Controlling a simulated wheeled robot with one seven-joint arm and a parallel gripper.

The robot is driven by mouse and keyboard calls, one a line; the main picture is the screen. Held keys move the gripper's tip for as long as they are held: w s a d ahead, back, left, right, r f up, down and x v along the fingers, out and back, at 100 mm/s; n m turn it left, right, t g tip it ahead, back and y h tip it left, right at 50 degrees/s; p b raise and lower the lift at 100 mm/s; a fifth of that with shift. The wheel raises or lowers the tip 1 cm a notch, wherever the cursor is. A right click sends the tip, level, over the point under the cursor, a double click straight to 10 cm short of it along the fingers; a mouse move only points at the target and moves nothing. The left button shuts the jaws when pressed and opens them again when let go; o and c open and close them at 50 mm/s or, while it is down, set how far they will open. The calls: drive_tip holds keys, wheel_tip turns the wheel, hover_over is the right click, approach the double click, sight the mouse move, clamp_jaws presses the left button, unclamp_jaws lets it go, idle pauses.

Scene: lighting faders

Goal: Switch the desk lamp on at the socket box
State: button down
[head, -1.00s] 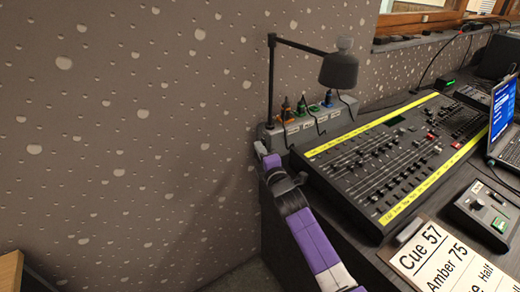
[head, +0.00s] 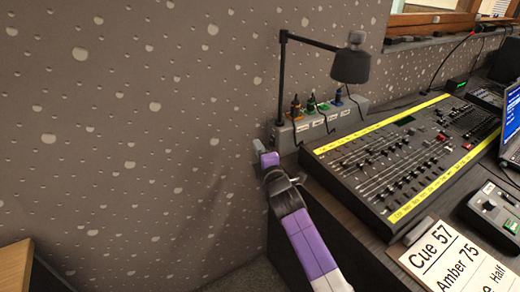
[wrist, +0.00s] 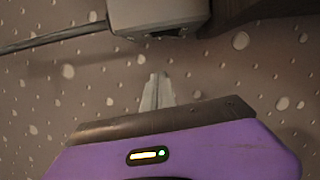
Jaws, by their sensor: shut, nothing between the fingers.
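The desk lamp (head: 350,66) has a dark shade on a bent black arm and stands at the back left of the desk. The socket box (head: 317,124) is a long grey box by the wall under the lamp, with orange, green and blue plugs on top. My gripper (head: 258,147) is just left of the box's left end, low against the wall. In the wrist view, its pale fingers (wrist: 156,92) are together and empty, below a grey casing (wrist: 158,14) that looks like the box's end. I cannot make out a switch. No light shows from the lamp.
A fader desk (head: 400,165) with yellow strips fills the desktop right of my arm. A cue card (head: 455,265), a small control box (head: 493,208) and a laptop (head: 512,125) lie farther right. A cable (wrist: 50,38) runs from the casing. The wall (head: 130,130) at left is bare.

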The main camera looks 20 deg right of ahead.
drive_tip(key=s+p, duration=0.3)
drive_tip(key=s, duration=0.7)
drive_tip(key=shift+a+r, duration=0.15)
